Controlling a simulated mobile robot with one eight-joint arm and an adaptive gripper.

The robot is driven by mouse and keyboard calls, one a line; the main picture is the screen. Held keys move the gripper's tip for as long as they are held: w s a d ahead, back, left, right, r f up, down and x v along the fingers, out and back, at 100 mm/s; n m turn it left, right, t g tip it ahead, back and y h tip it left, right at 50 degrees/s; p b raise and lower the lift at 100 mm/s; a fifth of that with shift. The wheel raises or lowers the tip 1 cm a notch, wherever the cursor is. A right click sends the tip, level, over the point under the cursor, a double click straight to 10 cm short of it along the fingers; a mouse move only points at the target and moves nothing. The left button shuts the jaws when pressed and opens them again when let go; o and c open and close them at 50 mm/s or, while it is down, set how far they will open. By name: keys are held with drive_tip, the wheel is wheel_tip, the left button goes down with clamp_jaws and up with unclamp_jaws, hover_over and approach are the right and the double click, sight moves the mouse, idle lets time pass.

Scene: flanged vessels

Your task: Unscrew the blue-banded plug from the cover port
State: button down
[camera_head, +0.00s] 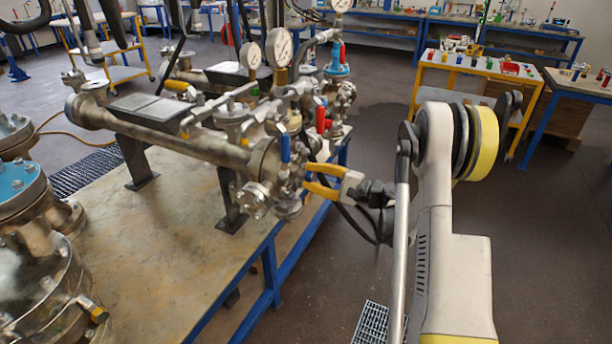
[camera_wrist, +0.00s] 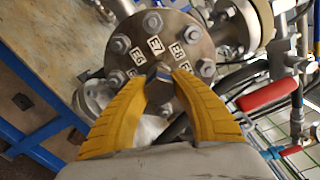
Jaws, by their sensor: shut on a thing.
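The cover (camera_wrist: 130,38) is a round metal flange with several bolts and small white labels such as E7 and E8.
A blue lever (camera_head: 285,148) stands close above the gripper. A red-handled valve (camera_wrist: 267,95) is right of the fingers in the wrist view. Pressure gauges (camera_head: 278,46) rise behind the vessel. The bench (camera_head: 150,265) edge lies below; open floor is to the right.

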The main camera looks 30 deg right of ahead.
drive_tip(key=c, duration=1.1)
unclamp_jaws()
drive_tip(key=v, duration=1.2)
drive_tip(key=shift+o, duration=0.2)
